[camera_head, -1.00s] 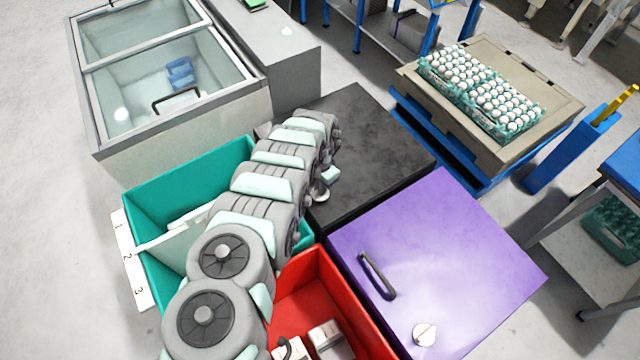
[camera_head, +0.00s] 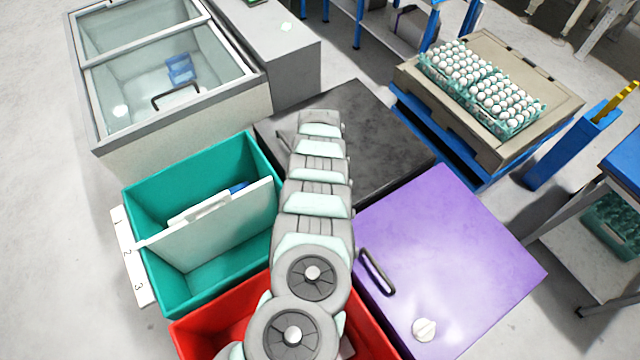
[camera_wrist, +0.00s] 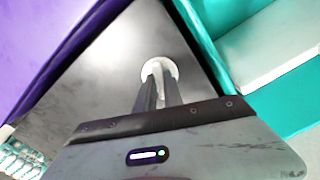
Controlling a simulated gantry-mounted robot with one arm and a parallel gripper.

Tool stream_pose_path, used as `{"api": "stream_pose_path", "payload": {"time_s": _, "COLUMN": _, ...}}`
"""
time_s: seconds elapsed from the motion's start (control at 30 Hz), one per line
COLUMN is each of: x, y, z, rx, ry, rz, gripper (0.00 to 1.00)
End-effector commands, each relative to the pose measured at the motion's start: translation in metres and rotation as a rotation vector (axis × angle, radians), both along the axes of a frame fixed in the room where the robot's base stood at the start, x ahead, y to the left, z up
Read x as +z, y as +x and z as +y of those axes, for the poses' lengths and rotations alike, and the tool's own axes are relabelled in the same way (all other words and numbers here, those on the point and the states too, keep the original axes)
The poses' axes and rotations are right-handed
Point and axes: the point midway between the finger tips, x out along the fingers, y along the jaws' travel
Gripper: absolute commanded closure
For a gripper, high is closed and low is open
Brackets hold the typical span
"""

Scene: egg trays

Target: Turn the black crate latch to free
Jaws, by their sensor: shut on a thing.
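The black crate (camera_head: 375,140) stands in the middle of the head view, its dark lid flat and closed. Its latch, a round pale knob (camera_wrist: 160,67), shows in the wrist view on the grey-black lid. My gripper (camera_wrist: 158,80) is over the lid with its two fingers close together on the raised grip of the latch. The fingers cover part of the latch, so its exact angle is hard to read. In the head view my arm hides both the latch and the gripper.
A purple crate (camera_head: 470,240) with a handle and white knob adjoins at lower right. An open teal bin (camera_head: 150,195) and open red bin (camera_head: 215,325) lie left and in front. A glass-topped chest (camera_head: 180,135) stands behind left; egg trays (camera_head: 485,90) sit behind right.

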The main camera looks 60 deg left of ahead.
Motion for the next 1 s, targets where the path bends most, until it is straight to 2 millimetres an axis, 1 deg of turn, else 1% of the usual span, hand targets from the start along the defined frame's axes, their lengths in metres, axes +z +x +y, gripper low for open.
{"api": "stream_pose_path", "payload": {"time_s": 0.03, "x": -0.0033, "y": 0.0014, "z": -0.0006, "rx": 0.038, "ry": 0.001, "rz": 0.000, "gripper": 1.00}}
{"api": "stream_pose_path", "payload": {"time_s": 0.2, "x": -0.0033, "y": 0.0009, "z": 0.0002, "rx": 0.180, "ry": 0.002, "rz": -0.001, "gripper": 1.00}}
{"api": "stream_pose_path", "payload": {"time_s": 0.5, "x": -0.0019, "y": 0.0008, "z": 0.0007, "rx": 0.354, "ry": 0.003, "rz": -0.001, "gripper": 1.00}}
{"api": "stream_pose_path", "payload": {"time_s": 0.7, "x": -0.0010, "y": 0.0008, "z": 0.0004, "rx": 0.409, "ry": 0.002, "rz": -0.001, "gripper": 1.00}}
{"api": "stream_pose_path", "payload": {"time_s": 1.0, "x": -0.0003, "y": 0.0002, "z": 0.0006, "rx": 0.430, "ry": 0.002, "rz": -0.001, "gripper": 1.00}}
